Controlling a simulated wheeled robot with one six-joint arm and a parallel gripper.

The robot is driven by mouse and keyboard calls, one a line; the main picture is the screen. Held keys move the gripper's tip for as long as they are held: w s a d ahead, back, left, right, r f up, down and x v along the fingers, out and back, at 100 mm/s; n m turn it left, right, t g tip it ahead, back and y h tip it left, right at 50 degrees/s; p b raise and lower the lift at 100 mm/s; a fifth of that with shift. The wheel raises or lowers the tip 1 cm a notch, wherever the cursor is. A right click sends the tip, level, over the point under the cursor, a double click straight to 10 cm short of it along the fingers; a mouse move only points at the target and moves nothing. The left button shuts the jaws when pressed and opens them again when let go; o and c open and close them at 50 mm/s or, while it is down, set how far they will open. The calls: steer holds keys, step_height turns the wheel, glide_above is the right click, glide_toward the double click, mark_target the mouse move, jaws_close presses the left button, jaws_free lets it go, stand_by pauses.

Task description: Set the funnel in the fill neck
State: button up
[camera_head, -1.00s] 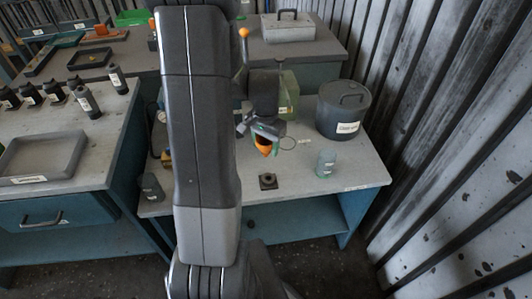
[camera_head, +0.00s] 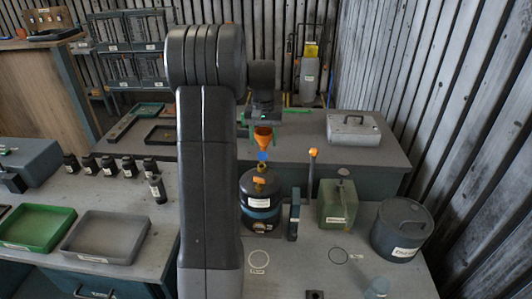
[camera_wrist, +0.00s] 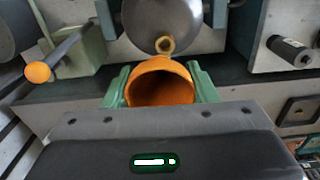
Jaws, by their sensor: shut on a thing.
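My gripper (camera_head: 262,120) is shut on the orange funnel (camera_head: 262,135). It holds the funnel mouth-up in the air, above the dark tank (camera_head: 247,187) in the head view. A small blue piece (camera_head: 262,156) shows just below the funnel; I cannot tell whether it belongs to the funnel or the tank. In the wrist view, the funnel (camera_wrist: 163,85) sits between green fingers. Beyond it is the tank's rounded grey top (camera_wrist: 180,18) with a small brass-coloured ring (camera_wrist: 165,45), which may be the fill neck. The funnel's lower end is hidden there.
An upright lever with an orange knob (camera_head: 313,152) stands right of the tank. A green can (camera_head: 338,203) and a grey lidded pot (camera_head: 402,230) stand farther right. The front of the tank's table is mostly clear.

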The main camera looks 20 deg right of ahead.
mark_target(262, 158)
steer(key=shift+w+a+r, duration=0.25)
steer(key=shift+w+r, duration=0.25)
steer(key=shift+f, duration=3.5)
steer(key=shift+f, duration=0.5)
steer(key=shift+f+b, duration=0.35)
steer(key=shift+s+f, duration=0.1)
steer(key=shift+f, duration=0.15)
steer(key=shift+f+b, duration=0.25)
steer(key=shift+b, duration=0.05)
steer(key=shift+f, duration=0.1)
